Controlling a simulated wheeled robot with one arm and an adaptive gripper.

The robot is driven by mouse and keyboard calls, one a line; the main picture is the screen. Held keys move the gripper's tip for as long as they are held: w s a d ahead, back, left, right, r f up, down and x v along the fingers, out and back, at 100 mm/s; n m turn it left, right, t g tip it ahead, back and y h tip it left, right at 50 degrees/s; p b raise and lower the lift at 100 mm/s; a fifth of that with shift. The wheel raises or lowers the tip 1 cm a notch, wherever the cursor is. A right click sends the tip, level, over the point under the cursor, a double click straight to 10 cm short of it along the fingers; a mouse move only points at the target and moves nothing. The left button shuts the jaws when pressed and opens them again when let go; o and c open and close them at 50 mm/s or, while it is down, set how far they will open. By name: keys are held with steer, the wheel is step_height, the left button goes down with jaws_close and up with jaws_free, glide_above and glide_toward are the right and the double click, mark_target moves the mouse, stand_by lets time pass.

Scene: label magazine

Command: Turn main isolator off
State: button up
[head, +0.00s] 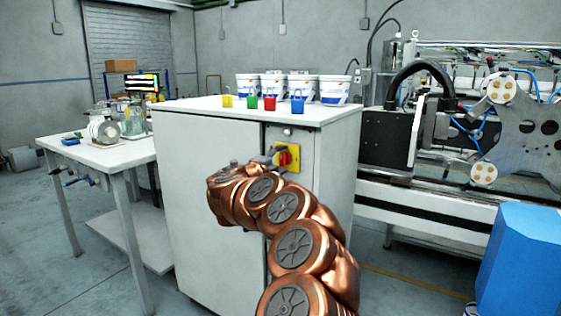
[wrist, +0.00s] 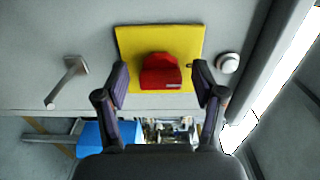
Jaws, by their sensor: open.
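The main isolator is a red rotary knob (wrist: 160,72) on a yellow plate (wrist: 190,38), fixed to the front of a white cabinet (head: 205,180). In the head view the knob (head: 285,158) and yellow plate (head: 293,152) show just beyond the end of my copper arm. My gripper (wrist: 160,80) is open in the wrist view, with one finger on each side of the red knob. I see no clear contact between the fingers and the knob. In the head view my gripper (head: 274,153) is small and partly hides the knob.
A metal handle (wrist: 65,82) sticks out left of the plate, and a round white button (wrist: 228,63) sits right of it, in the wrist view. Coloured padlocks (head: 269,104) and white tubs (head: 335,90) stand on the cabinet. A blue bin (head: 522,255) is at right.

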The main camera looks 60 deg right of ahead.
steer(key=a, duration=1.1)
steer(key=shift+s+a, duration=0.25)
steer(key=shift+a, duration=0.05)
